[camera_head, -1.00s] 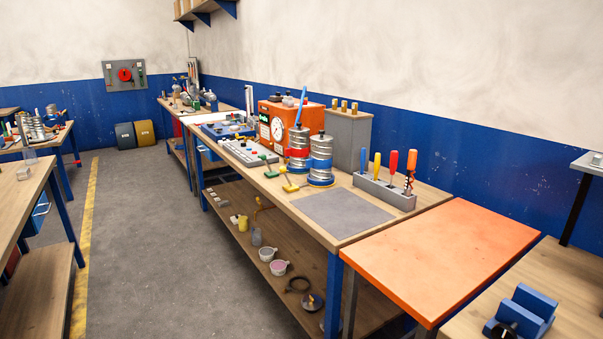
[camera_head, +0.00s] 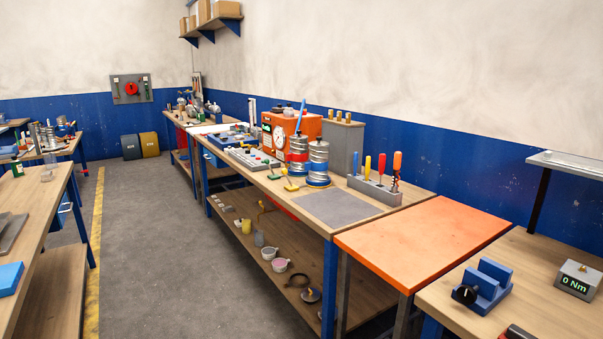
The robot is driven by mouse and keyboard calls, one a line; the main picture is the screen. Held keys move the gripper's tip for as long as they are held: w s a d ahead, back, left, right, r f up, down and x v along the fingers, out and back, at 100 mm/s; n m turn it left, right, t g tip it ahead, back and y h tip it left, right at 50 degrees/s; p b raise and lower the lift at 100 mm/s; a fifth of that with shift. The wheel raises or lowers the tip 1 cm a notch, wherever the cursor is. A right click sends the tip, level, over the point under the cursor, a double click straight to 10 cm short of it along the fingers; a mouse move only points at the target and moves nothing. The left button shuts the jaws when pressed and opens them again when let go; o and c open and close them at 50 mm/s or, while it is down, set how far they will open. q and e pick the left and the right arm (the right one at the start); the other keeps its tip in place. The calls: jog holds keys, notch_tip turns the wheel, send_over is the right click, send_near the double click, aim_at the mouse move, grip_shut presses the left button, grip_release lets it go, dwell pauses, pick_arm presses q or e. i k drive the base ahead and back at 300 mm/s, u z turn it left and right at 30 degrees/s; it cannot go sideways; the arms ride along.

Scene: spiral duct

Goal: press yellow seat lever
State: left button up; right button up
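Neither of my grippers is in view.
An orange tabletop (camera_head: 425,240) adjoins the bench's near end. A grey block holds coloured-handled tools (camera_head: 374,190). An orange gauge box (camera_head: 283,130) stands behind the cylinders. The grey floor aisle (camera_head: 175,250) on the left is clear, with another bench (camera_head: 35,205) beyond it.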

aim_at(284, 171)
jog(key=u, duration=0.15)
jog(key=i, duration=1.95)
jog(key=u, duration=0.55)
jog(key=i, duration=1)
jog(key=u, duration=0.25)
